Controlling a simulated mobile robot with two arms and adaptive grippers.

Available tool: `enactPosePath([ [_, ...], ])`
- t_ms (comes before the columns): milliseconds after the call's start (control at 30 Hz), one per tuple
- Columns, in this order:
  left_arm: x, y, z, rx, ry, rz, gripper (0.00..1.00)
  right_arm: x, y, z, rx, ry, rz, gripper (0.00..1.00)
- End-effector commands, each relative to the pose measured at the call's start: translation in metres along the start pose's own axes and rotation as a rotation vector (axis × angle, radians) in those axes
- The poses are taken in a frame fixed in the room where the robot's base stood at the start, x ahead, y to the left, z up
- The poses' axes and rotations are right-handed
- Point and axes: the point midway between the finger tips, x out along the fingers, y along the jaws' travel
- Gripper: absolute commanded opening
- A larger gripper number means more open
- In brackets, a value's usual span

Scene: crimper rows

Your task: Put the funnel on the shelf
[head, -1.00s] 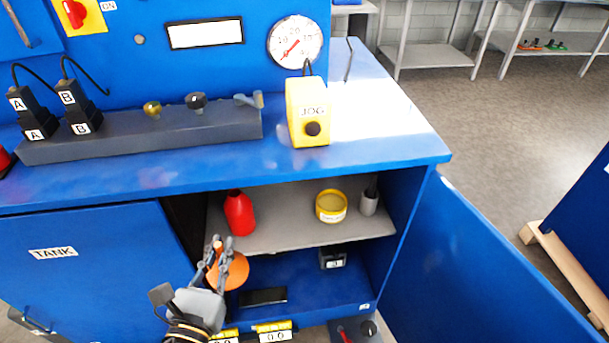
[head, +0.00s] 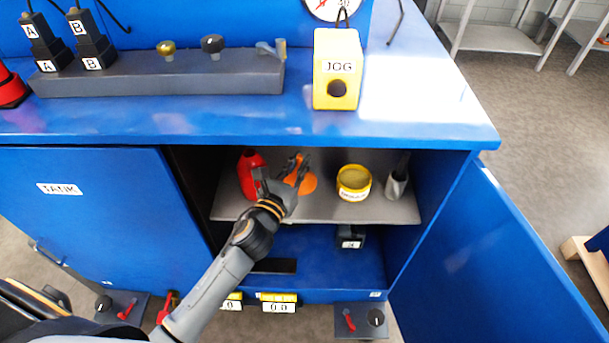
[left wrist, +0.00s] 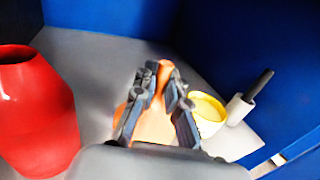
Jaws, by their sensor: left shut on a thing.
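The orange funnel (head: 306,183) is in my left gripper (head: 297,168), inside the open cabinet at the grey shelf (head: 325,210). In the left wrist view the gripper (left wrist: 158,92) is shut on the funnel (left wrist: 156,122), its narrow end up between the fingers and its wide part below. The funnel is between the red bottle (head: 251,174) and the yellow tin (head: 353,184). I cannot tell whether its wide rim touches the shelf. My right gripper is not in view.
A grey cup with a dark handle (head: 397,182) stands right of the tin. A black box (head: 350,238) is on the lower level. The cabinet door (head: 500,260) is open at right. The worktop's front edge (head: 300,135) overhangs the shelf.

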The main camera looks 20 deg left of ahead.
Motion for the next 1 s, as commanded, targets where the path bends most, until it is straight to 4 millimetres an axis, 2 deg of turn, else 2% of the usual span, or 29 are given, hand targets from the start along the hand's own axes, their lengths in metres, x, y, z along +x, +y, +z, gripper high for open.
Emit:
enactPosePath([
  [33, 0.006, -0.002, -0.008, -0.004, 0.000, 0.001, 0.00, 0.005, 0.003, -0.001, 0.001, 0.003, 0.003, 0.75],
  [267, 0.019, -0.005, -0.024, -0.002, -0.001, 0.000, 0.00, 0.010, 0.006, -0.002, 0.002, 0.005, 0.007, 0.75],
  [467, 0.019, -0.004, -0.052, -0.002, 0.000, 0.001, 0.00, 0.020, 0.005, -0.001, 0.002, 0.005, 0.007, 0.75],
  [900, 0.019, -0.004, -0.058, 0.002, -0.001, 0.000, 0.00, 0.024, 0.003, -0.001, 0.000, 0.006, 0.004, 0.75],
  [933, 0.019, -0.004, -0.057, 0.002, -0.001, 0.000, 0.18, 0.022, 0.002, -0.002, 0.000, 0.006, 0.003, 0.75],
  [1000, 0.019, -0.004, -0.056, 0.002, -0.001, 0.000, 0.32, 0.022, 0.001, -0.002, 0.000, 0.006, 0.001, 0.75],
])
